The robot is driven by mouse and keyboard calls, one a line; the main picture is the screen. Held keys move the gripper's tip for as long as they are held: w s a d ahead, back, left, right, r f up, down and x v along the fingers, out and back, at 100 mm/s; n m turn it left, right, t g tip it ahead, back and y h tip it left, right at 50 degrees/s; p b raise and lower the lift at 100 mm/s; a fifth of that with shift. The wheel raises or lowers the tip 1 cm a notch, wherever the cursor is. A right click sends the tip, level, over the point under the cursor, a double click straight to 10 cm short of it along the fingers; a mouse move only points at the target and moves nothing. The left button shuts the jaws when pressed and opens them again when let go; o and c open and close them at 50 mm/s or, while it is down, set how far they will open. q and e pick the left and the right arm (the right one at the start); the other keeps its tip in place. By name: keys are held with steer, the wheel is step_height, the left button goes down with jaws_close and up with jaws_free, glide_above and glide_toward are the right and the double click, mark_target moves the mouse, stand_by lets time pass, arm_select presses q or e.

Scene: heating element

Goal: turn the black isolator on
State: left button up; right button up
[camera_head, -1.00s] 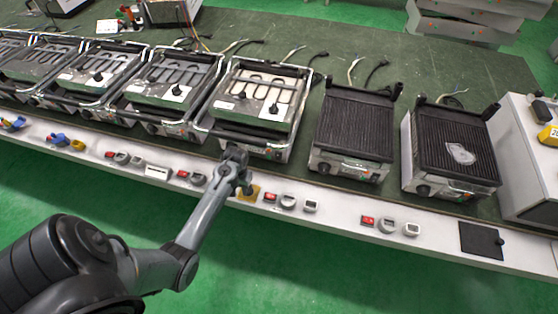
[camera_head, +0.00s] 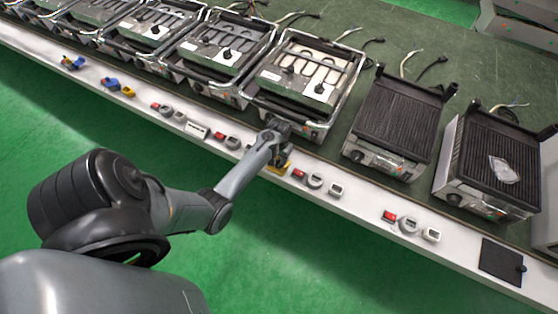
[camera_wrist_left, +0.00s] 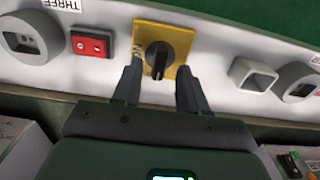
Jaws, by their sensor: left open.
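The black isolator (camera_wrist_left: 158,58) is a black rotary knob on a yellow plate (camera_wrist_left: 181,41) on the white front panel. "ON" is printed beside the knob. In the left wrist view my left gripper (camera_wrist_left: 160,85) is open, with one finger on each side of the knob's lower part. I cannot tell whether the fingers touch it. In the head view my left gripper (camera_head: 279,150) is at the panel and hides the knob; an edge of the yellow plate (camera_head: 286,169) shows beside it. My right gripper is not in view.
A red switch (camera_wrist_left: 91,43) and a grey round socket (camera_wrist_left: 32,36) are to one side of the plate. A white square socket (camera_wrist_left: 252,75) is on the other. Several grills and heating-element units (camera_head: 305,68) line the green bench above the panel. The green floor below is clear.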

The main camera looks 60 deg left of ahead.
arm_select(q)
steer(key=shift+f, duration=0.95)
steer(key=shift+c, duration=0.4)
jaws_close()
